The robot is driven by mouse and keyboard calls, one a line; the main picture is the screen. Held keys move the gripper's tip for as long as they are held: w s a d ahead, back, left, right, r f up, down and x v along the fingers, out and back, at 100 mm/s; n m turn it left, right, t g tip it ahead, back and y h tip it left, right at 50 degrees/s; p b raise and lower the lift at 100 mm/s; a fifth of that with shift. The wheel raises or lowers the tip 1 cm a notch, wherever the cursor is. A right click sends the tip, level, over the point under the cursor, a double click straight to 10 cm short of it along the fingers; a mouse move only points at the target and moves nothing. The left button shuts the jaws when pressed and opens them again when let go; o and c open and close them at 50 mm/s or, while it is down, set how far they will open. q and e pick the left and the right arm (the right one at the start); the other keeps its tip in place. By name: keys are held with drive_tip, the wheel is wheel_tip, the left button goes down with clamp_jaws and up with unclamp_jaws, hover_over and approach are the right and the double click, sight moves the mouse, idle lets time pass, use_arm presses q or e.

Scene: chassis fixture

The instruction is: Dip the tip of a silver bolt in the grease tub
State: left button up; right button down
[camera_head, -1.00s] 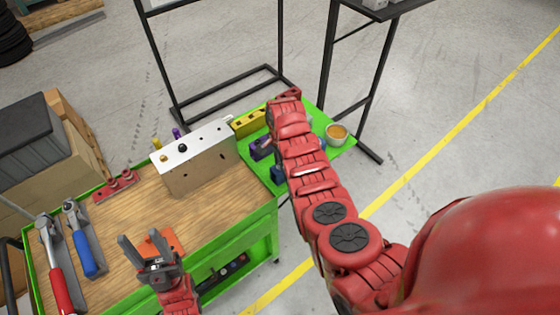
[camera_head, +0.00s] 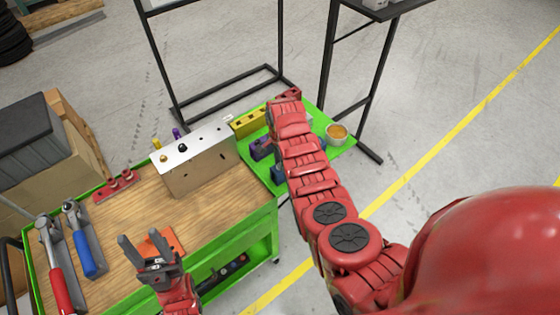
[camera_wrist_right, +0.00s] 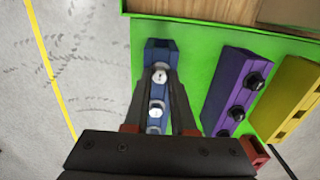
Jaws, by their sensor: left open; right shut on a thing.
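The grease tub (camera_head: 336,133) is a small pale cup with amber contents at the right end of the green shelf. A blue block (camera_wrist_right: 157,46) in the right wrist view has silver bolts standing in it; it is partly hidden behind my arm in the head view (camera_head: 278,172). My right gripper (camera_wrist_right: 158,76) is shut on a silver bolt (camera_wrist_right: 159,75) at the block, and another silver bolt (camera_wrist_right: 154,113) stands nearer the palm. Whether the held bolt is clear of its hole I cannot tell. My left gripper (camera_head: 138,243) is open and empty over the wooden top.
A purple block (camera_wrist_right: 233,88) and a yellow block (camera_wrist_right: 290,100) with holes stand beside the blue one. A box-like chassis with a white top (camera_head: 192,145) stands on the wooden top (camera_head: 130,215). Two ratchets lie at the left, an orange pad (camera_head: 172,240) near the left gripper.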

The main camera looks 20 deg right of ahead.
drive_tip(key=shift+r+p, duration=1.2)
drive_tip(key=shift+r, duration=0.4)
drive_tip(key=shift+r+p, duration=1.15)
drive_tip(key=shift+r, duration=0.75)
